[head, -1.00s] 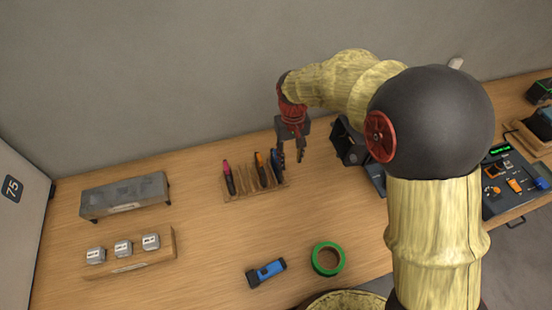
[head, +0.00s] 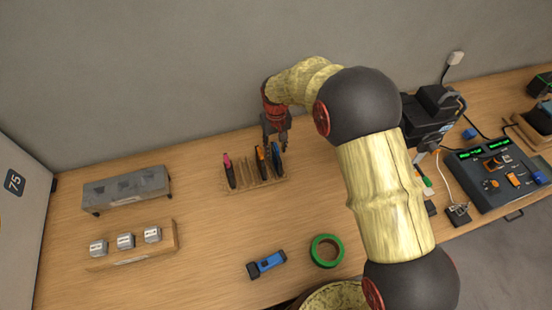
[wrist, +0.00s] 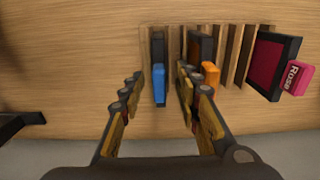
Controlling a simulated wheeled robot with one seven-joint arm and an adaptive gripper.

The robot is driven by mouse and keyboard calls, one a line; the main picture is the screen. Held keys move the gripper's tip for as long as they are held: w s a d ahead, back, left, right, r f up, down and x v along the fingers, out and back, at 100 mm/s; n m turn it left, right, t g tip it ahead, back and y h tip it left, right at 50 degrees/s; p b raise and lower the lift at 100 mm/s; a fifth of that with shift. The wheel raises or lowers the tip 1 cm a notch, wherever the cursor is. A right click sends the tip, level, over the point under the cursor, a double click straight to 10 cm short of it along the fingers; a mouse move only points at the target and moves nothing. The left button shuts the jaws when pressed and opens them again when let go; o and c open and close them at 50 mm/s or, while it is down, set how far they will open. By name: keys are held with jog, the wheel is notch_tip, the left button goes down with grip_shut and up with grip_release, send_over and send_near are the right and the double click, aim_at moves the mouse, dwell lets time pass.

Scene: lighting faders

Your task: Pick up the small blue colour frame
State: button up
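The small blue colour frame (head: 278,158) stands upright at the right end of a slotted wooden rack (head: 236,189). In the wrist view its blue tab (wrist: 159,84) faces me. My gripper (head: 276,143) is over the right end of the rack. In the wrist view the open fingers (wrist: 161,76) lie on either side of the blue tab, with a gap visible on each side. Whether the fingertips reach down to the frame's level is not clear. An orange frame (wrist: 210,75) is just right of the right finger, which partly hides it.
A pink frame marked Rose (wrist: 277,62) stands at the rack's other end. A blue torch (head: 266,264) and green tape roll (head: 326,251) lie in front. A grey box (head: 126,189) and labelled blocks (head: 125,241) are left. A lighting console (head: 497,175) is right.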

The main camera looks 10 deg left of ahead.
jog(key=shift+f, duration=0.45)
jog(key=shift+c, duration=1)
grip_shut()
